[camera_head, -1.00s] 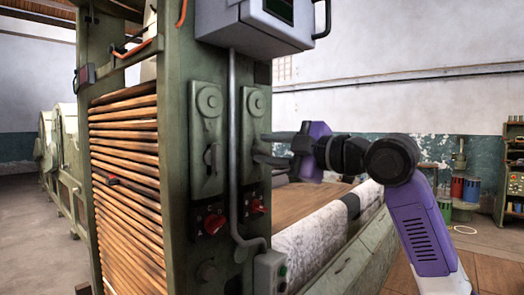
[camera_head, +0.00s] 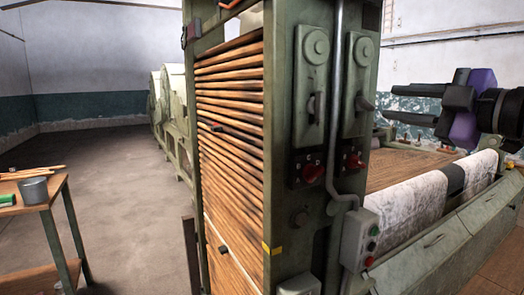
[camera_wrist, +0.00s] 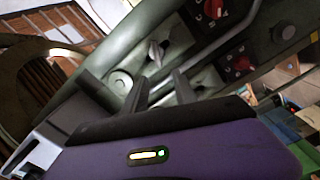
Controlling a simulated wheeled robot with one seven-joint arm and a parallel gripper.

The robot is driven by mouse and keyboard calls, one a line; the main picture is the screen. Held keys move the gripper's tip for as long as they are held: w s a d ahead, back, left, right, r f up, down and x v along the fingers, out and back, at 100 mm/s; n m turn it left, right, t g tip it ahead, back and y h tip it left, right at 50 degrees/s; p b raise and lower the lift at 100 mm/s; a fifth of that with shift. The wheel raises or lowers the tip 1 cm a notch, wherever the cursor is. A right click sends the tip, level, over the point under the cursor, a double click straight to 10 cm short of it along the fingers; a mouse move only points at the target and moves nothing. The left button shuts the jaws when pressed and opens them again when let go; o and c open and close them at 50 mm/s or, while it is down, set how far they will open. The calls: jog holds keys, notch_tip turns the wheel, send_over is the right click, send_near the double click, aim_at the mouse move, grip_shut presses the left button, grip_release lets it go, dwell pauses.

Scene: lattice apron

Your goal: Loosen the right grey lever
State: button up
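The left grey lever (camera_head: 313,106) hangs nearly upright on the left-hand plate. My gripper (camera_head: 398,104) is to the right of the post at about the right lever's height. Its two dark fingers point left, apart, with nothing seen between them.
Red knobs (camera_head: 313,172) (camera_head: 353,160) sit below the plates, with a grey conduit (camera_head: 334,110) between them. A switch box (camera_head: 359,238) juts out low on the post. A wooden table (camera_head: 30,205) stands at the left. Open floor lies between it and the machine.

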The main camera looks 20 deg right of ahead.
jog(key=shift+r, duration=0.1)
jog(key=s+d+r+m+t+h, duration=0.35)
jog(key=d+m+t, duration=0.2)
jog(key=m, duration=0.25)
jog(key=s+a+f+m+h+p, duration=0.1)
jog(key=s+a+f+m+h, duration=0.15)
jog(key=f+m+h, duration=0.65)
jog(key=s+a+f+m+h+p, duration=0.15)
jog(key=s+f+m, duration=0.25)
jog(key=f, duration=1.1)
jog(key=s+a+f+n+g+y, duration=0.1)
jog(key=s+a+f+g+y, duration=0.1)
jog(key=s+a+f, duration=0.4)
jog(key=s+a+f+n+g+y+p, duration=0.1)
jog(key=s+a+f+n+g+y, duration=0.1)
jog(key=s+a+f, duration=0.4)
jog(key=s+a+f+n+g+y, duration=0.2)
jog(key=s+a+f+g+y, duration=0.2)
jog(key=s+a+f, duration=0.3)
jog(key=s+f+y, duration=0.1)
jog(key=s+f, duration=0.4)
jog(key=s, duration=0.5)
jog(key=shift+p, duration=0.3)
jog(key=shift+s, duration=0.1)
